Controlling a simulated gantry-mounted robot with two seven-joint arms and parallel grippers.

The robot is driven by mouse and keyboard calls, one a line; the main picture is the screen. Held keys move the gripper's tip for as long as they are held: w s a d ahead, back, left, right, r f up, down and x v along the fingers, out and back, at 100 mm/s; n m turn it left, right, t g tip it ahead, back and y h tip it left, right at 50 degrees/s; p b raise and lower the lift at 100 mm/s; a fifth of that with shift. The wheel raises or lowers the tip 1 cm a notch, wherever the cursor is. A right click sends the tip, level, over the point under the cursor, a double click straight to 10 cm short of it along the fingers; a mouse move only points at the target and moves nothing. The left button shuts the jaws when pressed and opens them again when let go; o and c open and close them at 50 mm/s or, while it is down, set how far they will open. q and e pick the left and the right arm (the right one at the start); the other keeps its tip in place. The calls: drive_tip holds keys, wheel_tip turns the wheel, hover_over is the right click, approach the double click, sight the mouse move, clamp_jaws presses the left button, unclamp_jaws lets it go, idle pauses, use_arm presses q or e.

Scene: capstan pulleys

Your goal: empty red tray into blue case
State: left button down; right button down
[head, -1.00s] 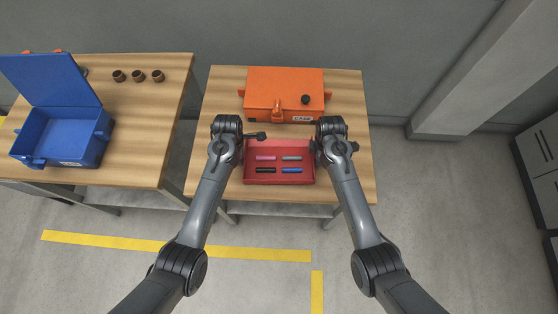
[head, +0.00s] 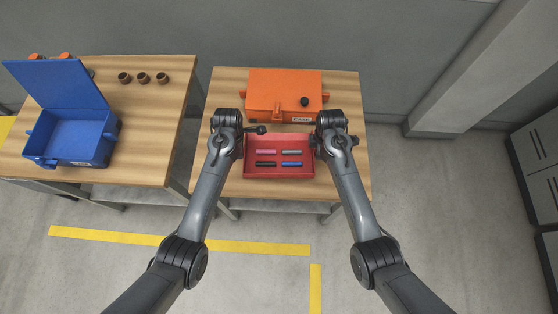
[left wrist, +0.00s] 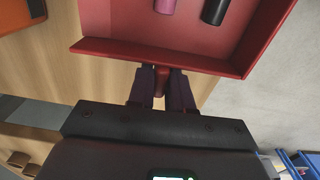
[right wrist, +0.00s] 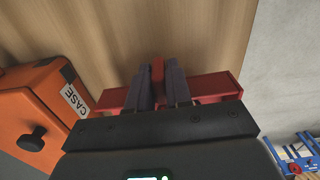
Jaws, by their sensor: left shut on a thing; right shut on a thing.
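The red tray (head: 279,173) is between my grippers over the right table. Several small cylinders lie in it: pink (head: 266,152), grey-green (head: 291,152), black (head: 266,164) and blue (head: 291,164). My left gripper (left wrist: 160,82) is shut on a tab at the tray's left side, and my right gripper (right wrist: 158,78) is shut on a tab at its right side. The tray looks about level; the gap below it is hard to judge. The blue case (head: 72,153) stands on the left table with its lid (head: 58,83) open; its visible inside looks empty.
A closed orange case (head: 285,87) with a black knob stands behind the tray on the right table (head: 348,180). Three brown cups (head: 143,78) stand at the back of the left table (head: 150,130). A gap separates the tables. Grey cabinets (head: 540,150) stand at far right.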

use_arm(q)
drive_tip(key=shift+t, duration=0.4)
use_arm(e)
drive_tip(key=shift+t, duration=0.4)
use_arm(q)
drive_tip(key=shift+s+t, duration=0.2)
drive_tip(key=shift+t, duration=0.3)
use_arm(e)
drive_tip(key=shift+s+t, duration=0.15)
drive_tip(key=shift+t, duration=0.35)
use_arm(q)
drive_tip(key=shift+w, duration=0.1)
drive_tip(key=shift+w, duration=0.1)
use_arm(e)
drive_tip(key=shift+w+r, duration=0.1)
drive_tip(key=shift+w, duration=0.1)
drive_tip(key=shift+s, duration=0.1)
use_arm(q)
drive_tip(key=shift+r, duration=0.15)
